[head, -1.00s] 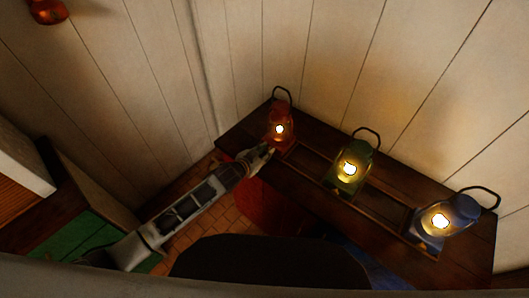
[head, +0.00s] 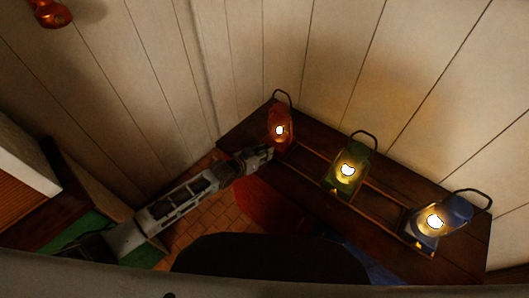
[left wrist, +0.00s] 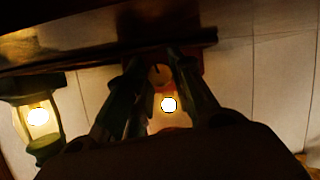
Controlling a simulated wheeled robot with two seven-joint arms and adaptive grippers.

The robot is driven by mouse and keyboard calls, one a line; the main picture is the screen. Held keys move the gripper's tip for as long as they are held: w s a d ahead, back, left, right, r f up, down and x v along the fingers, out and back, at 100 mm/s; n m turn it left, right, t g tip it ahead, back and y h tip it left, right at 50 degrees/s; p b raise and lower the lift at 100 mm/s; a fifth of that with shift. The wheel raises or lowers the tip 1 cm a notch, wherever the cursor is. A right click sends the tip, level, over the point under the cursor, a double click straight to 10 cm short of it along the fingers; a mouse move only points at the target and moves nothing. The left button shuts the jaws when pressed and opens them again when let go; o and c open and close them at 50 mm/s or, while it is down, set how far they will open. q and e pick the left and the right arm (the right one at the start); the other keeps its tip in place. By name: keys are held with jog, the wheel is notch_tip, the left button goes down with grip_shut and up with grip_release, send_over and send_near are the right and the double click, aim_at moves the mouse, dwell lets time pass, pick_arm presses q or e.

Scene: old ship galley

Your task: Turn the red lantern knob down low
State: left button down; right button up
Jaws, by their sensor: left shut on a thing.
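The red lantern (head: 279,122) stands lit at the far left end of a dark wooden shelf, with its black handle up. My left gripper (head: 266,153) reaches in from the left to the low front of this lantern. In the left wrist view the lantern (left wrist: 170,120) appears upside down, its flame glowing between my fingers. A small round knob (left wrist: 158,73) with a dark mark sits between the fingertips. The left gripper (left wrist: 157,66) is shut on this knob. The fingers hide its sides. My right gripper is out of view.
A green lantern (head: 345,173) and a blue lantern (head: 441,219), both lit, stand to the right on the shelf (head: 390,178). The green one also shows in the left wrist view (left wrist: 40,120). White plank walls rise behind. A red object (head: 52,12) hangs at upper left.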

pick_arm(q)
jog(key=shift+f+n+g+h+b, duration=0.1)
jog(key=shift+n+g+h+b, duration=0.3)
jog(key=shift+n, duration=0.3)
jog(key=c, duration=1.2)
grip_release()
jog(key=shift+a, duration=0.15)
jog(key=v, duration=1.1)
jog(key=shift+s+a, duration=0.2)
jog(key=shift+s, duration=0.1)
